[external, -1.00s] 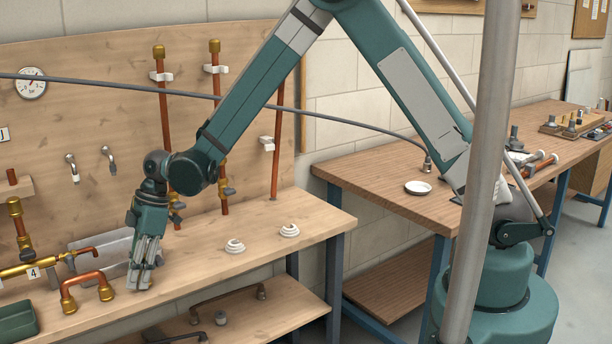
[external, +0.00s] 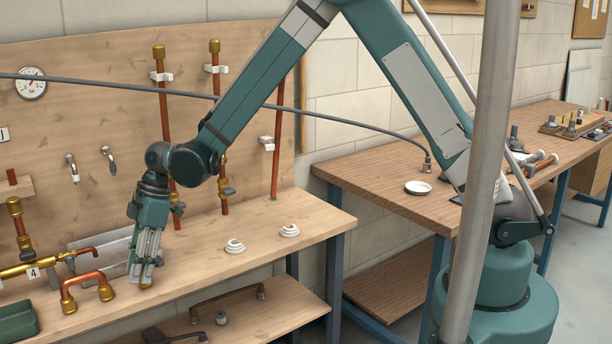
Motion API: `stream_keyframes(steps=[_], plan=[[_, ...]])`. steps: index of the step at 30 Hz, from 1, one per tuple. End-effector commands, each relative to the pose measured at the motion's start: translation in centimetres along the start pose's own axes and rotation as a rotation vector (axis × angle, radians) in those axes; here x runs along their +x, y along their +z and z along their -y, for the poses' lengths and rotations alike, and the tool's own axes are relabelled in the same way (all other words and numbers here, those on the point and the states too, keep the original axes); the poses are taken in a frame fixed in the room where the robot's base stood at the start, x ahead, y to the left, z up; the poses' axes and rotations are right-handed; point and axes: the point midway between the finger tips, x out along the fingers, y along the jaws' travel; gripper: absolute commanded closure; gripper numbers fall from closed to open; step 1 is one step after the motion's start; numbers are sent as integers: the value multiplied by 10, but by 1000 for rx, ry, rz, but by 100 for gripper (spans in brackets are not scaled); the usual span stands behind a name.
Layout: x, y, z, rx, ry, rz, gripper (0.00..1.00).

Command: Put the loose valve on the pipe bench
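My gripper (external: 143,276) points down just above the front part of the pipe bench (external: 300,210), right of a bent copper pipe piece (external: 87,287). A small brass-coloured patch shows at its fingertips. It may be the loose valve, but the fingers hide most of it, and I cannot tell whether they are shut on it. A brass fitting with a tag marked 4 (external: 20,269) lies at the bench's left. Upright copper pipes with brass valves (external: 224,186) stand against the wooden back board.
Two white coiled rings (external: 234,246) (external: 289,230) lie on the bench to the right, with clear wood around them. A green tray (external: 18,318) sits at the lower left. A grey hose (external: 330,116) crosses the view. A second bench (external: 370,178) at right holds a white dish (external: 418,187).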

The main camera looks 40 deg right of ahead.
Motion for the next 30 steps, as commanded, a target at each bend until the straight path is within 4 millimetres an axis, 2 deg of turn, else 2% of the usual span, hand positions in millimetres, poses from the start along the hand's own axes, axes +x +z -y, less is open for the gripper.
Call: stream_keyframes(steps=[12,18,24,30], plan=[[-61,0,0,2,0,0,66],[-84,0,0,1,0,0,66],[-96,1,0,1,0,0,66],[-99,0,0,1,0,0,66]])
